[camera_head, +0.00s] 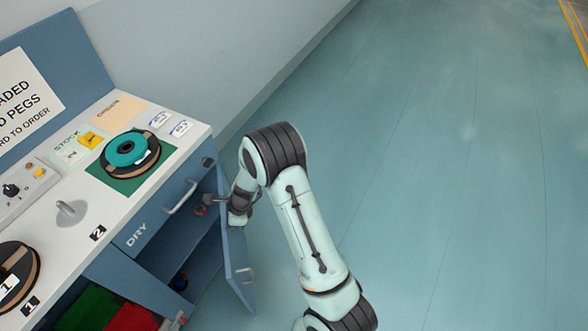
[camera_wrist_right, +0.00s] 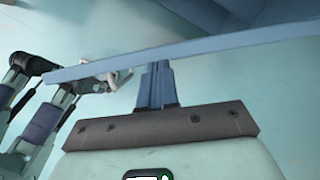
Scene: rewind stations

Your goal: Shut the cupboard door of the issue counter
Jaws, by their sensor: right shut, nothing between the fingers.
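The issue counter (camera_head: 150,190) stands at the left in the head view. My left gripper is not in view.
The open cupboard (camera_head: 190,255) shows a dark interior with small items. A teal reel (camera_head: 131,149) lies on the counter top. The floor (camera_head: 430,160) to the right is clear.

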